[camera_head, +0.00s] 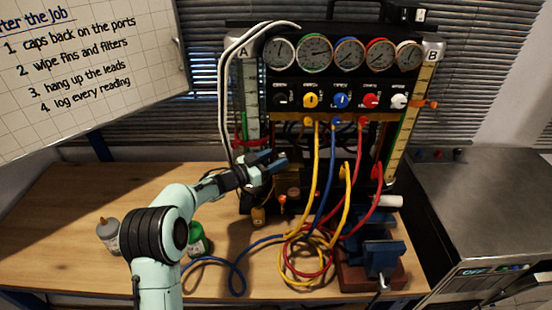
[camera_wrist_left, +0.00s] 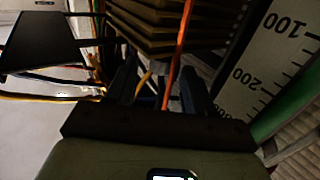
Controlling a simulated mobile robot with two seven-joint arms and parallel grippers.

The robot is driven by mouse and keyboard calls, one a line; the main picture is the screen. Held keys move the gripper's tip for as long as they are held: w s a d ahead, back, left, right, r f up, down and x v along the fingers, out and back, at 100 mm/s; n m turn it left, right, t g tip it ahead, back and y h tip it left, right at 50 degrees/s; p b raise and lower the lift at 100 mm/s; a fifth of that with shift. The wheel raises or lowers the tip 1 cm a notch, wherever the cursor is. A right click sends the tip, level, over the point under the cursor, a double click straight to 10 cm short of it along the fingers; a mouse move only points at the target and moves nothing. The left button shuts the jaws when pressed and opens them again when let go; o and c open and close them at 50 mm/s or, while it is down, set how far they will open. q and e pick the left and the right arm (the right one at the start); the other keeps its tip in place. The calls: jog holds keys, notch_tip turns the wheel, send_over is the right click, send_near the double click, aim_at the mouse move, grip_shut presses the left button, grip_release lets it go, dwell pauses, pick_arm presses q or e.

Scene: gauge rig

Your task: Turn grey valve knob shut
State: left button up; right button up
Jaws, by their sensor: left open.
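The gauge rig has a row of valve knobs below its gauges in the head view. From left they are a black knob (camera_head: 281,99), a yellow knob (camera_head: 311,100), a blue knob (camera_head: 341,101), a red knob (camera_head: 370,101) and a pale grey-white knob (camera_head: 399,101). My left gripper (camera_head: 275,161) is open, low in front of the rig's left part, below the knob row and apart from the knobs. In the left wrist view its two dark fingers (camera_wrist_left: 157,90) stand apart, with an orange-red lead showing between them. My right gripper is in neither view.
Yellow, blue and red hoses (camera_head: 318,180) hang from the rig and loop on the wooden bench (camera_head: 60,215). A blue vise (camera_head: 382,257) stands at the front right. A grey bottle (camera_head: 108,236) and a green one (camera_head: 198,243) stand near my left arm.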

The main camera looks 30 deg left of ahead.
pick_arm(q)
jog(key=b+v, duration=0.1)
jog(key=v, duration=1.1)
jog(key=shift+s+a+b, duration=0.15)
jog(key=shift+s+b, duration=0.1)
jog(key=shift+b, duration=0.15)
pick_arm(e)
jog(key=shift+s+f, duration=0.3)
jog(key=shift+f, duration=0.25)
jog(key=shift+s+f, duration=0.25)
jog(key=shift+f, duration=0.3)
